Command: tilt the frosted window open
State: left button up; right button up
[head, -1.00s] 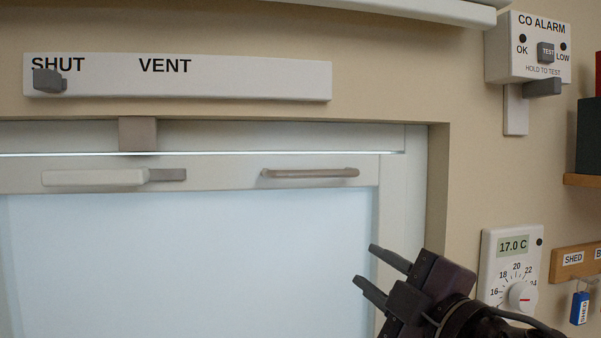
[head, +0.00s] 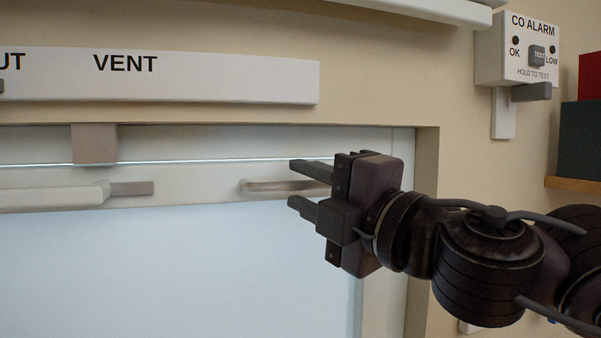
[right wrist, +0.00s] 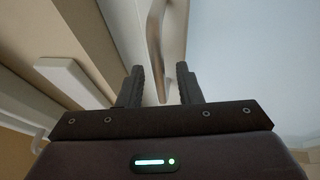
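The frosted window (head: 170,270) is a pale pane in a white frame. A grey-brown bar handle (head: 265,186) sits on its top rail, its right part hidden behind my right gripper in the head view. To its left is a white latch bar (head: 50,196) with a grey tip (head: 132,188). My right gripper (head: 292,185) is open, its fingers pointing left at the handle. In the right wrist view, the handle (right wrist: 155,45) runs down toward the gap between the open fingers (right wrist: 162,85); I cannot tell whether they touch it. My left gripper is out of view.
A white strip (head: 220,80) marked VENT is above the window, its left end cut off. A grey block (head: 94,143) sits at the frame's top. A CO alarm (head: 515,50) with a grey lever (head: 531,92) is at the upper right, beside a shelf (head: 573,183).

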jog(key=shift+w+a, duration=0.45)
jog(key=shift+w, duration=0.1)
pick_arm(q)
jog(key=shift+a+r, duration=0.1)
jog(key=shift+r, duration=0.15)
pick_arm(e)
jog(key=shift+s+r, duration=0.1)
jog(key=shift+d, duration=0.1)
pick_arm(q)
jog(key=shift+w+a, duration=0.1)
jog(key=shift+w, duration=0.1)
pick_arm(e)
grip_shut()
